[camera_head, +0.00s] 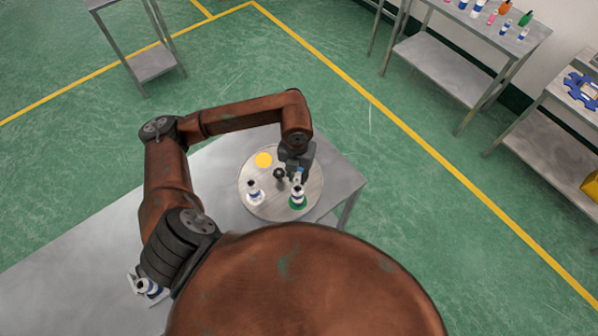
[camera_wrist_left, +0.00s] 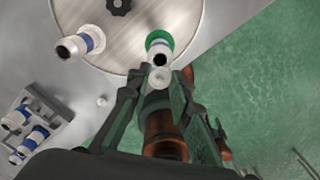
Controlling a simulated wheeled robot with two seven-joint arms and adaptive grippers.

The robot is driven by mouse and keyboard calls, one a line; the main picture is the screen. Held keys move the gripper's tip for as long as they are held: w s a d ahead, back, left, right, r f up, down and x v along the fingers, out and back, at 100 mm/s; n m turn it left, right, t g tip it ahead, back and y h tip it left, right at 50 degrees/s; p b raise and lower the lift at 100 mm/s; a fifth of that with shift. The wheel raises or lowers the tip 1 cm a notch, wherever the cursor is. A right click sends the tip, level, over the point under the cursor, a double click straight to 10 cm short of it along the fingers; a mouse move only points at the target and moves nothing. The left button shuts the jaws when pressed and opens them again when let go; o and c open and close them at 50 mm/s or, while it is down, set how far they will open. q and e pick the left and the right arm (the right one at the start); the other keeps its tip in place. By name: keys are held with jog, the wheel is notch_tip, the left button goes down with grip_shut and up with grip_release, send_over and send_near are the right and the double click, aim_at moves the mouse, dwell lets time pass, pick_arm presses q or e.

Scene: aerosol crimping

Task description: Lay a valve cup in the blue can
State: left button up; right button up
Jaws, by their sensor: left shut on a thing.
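My left gripper (camera_head: 299,173) is above the round turntable, by the can with the green base (camera_head: 297,201). In the left wrist view its fingers (camera_wrist_left: 158,84) are shut on a small pale round piece, which looks like a valve cup (camera_wrist_left: 159,77). The cup appears close to the dark open top of the green-based can (camera_wrist_left: 158,43); whether they touch I cannot tell. The white can with a blue band (camera_wrist_left: 85,43) stands apart, to the left on the turntable; it also shows in the head view (camera_head: 254,194). My right gripper is out of view.
The turntable (camera_head: 273,211) has a dark central knob (camera_head: 279,173) and a yellow disc (camera_head: 263,160). A grey rack (camera_wrist_left: 48,108) with several blue-and-white pieces lies on the table (camera_head: 215,165).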

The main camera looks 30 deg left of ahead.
aim_at(298, 189)
pick_arm(q)
jog(key=shift+f+b, duration=0.4)
jog(key=shift+f, duration=0.45)
notch_tip(298, 189, down, 2)
jog(key=shift+f+b, duration=0.2)
jog(key=shift+b, duration=0.35)
jog(key=shift+f+b, duration=0.8)
jog(key=shift+b, duration=0.4)
dwell(0.4)
jog(key=shift+r, duration=0.1)
